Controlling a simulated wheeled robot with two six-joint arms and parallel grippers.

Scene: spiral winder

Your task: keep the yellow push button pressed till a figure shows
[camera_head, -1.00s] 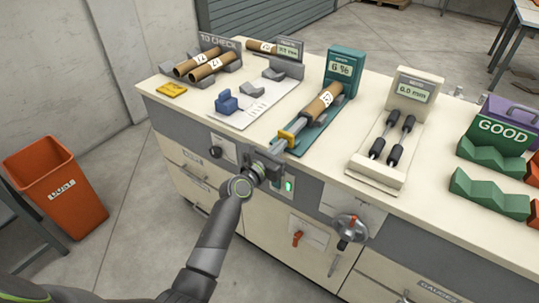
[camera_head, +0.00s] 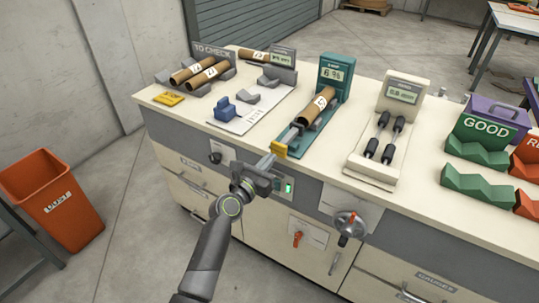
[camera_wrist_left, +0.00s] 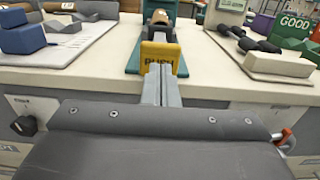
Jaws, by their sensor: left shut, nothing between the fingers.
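The yellow push button (camera_head: 279,149), lettered PUSH, is at the front end of the teal gauge (camera_head: 336,78) on the bench; it also shows in the left wrist view (camera_wrist_left: 159,54). A brown tube (camera_head: 319,104) with a white label lies on the gauge. The gauge's display (camera_head: 333,74) shows small dark figures that look like 6.96, hard to read for certain. My left gripper (camera_head: 270,160) is shut and empty, its fingertips right at the front of the button. I cannot tell whether they touch it. My right gripper is out of view.
Two tubes (camera_head: 208,73) lie on the TO CHECK rack at the left. A second gauge (camera_head: 401,96) with black rollers stands to the right, then green GOOD racks (camera_head: 481,187). An orange bin (camera_head: 54,200) stands on the floor. A crank (camera_head: 350,224) juts from the bench front.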

